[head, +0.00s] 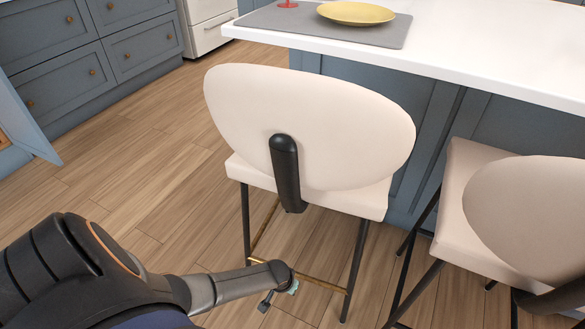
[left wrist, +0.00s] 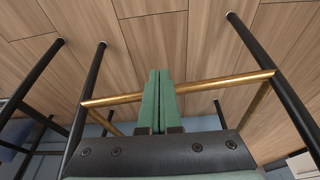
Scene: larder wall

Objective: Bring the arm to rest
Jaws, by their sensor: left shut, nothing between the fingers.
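My left arm comes in from the lower left in the head view. Its gripper (head: 268,300) is small there, low beside the cream stool (head: 300,120), and mostly hidden behind the wrist. In the left wrist view, the two green fingers of my left gripper (left wrist: 158,78) lie side by side, shut, with nothing held. Behind the fingertips are the stool's brass footrest bar (left wrist: 215,84) and black legs (left wrist: 85,105). I cannot tell whether the fingers touch the bar. My right gripper is not in view.
A second cream stool (head: 530,215) stands at the right. The white counter (head: 480,60) carries a grey mat (head: 290,22) with a yellow plate (head: 356,12). Blue drawers (head: 60,80) stand at the left, and an open blue door (head: 30,120) juts out. Wooden floor (head: 140,170) is clear between.

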